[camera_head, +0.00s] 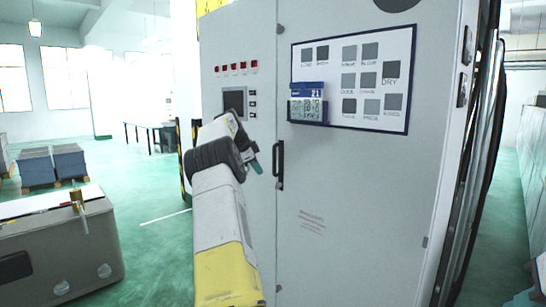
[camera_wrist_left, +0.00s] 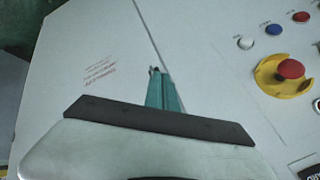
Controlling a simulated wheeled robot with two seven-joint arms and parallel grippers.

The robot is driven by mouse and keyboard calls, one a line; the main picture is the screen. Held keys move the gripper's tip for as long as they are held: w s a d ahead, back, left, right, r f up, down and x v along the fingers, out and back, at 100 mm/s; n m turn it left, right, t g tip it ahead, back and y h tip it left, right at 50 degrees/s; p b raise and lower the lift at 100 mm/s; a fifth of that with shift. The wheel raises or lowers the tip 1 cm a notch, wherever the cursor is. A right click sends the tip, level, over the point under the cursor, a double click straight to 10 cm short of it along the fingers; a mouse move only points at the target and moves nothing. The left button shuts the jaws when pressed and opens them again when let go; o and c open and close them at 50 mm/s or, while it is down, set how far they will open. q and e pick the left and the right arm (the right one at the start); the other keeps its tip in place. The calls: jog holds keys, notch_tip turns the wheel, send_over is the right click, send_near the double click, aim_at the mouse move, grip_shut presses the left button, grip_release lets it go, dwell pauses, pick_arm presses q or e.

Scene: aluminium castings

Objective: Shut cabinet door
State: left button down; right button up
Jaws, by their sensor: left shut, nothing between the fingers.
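The grey cabinet door (camera_head: 350,220) fills the right of the head view, with a vertical seam along its left edge. It looks about flush with the panel beside it, but I cannot tell whether it is fully shut. Its black handle (camera_head: 280,165) is upright near the seam. My left gripper (camera_head: 257,165) is shut and empty, its teal fingers just left of the handle. In the left wrist view the fingers (camera_wrist_left: 157,85) point toward the seam, and red print shows on the door (camera_wrist_left: 65,115). Contact cannot be told. My right gripper is out of view.
A control panel (camera_head: 238,135) with red lights and a dark screen is left of the seam. A red emergency button (camera_wrist_left: 290,69) shows in the wrist view. A grey bin-like unit (camera_head: 60,245) stands at lower left. Green floor is open between it and the cabinet.

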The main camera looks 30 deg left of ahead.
pick_arm(q)
jog(key=s+a+r, duration=0.3)
jog(key=r, duration=0.2)
jog(key=shift+s+a+r, duration=0.15)
jog(key=shift+a+r, duration=0.05)
jog(key=shift+r, duration=0.05)
jog(key=d+r+n, duration=0.1)
jog(key=d+r, duration=0.3)
jog(key=d, duration=0.5)
jog(key=d+r, duration=0.4)
jog(key=d, duration=0.5)
jog(key=s+d+r+n+g, duration=0.1)
jog(key=s+d, duration=0.2)
jog(key=d, duration=0.4)
jog(key=s+d+r+n, duration=0.1)
jog(key=s+d, duration=0.3)
jog(key=d, duration=0.2)
jog(key=s+d+f+n, duration=0.2)
jog(key=s+d, duration=0.4)
jog(key=s, duration=0.2)
jog(key=s+d+f+n, duration=0.25)
jog(key=s+d, duration=0.25)
jog(key=s, duration=0.3)
jog(key=s+d+f+n+h, duration=0.1)
jog(key=s+d+f, duration=0.4)
jog(key=s+f, duration=0.6)
jog(key=s+n, duration=0.1)
jog(key=s, duration=0.2)
jog(key=shift+f, duration=0.25)
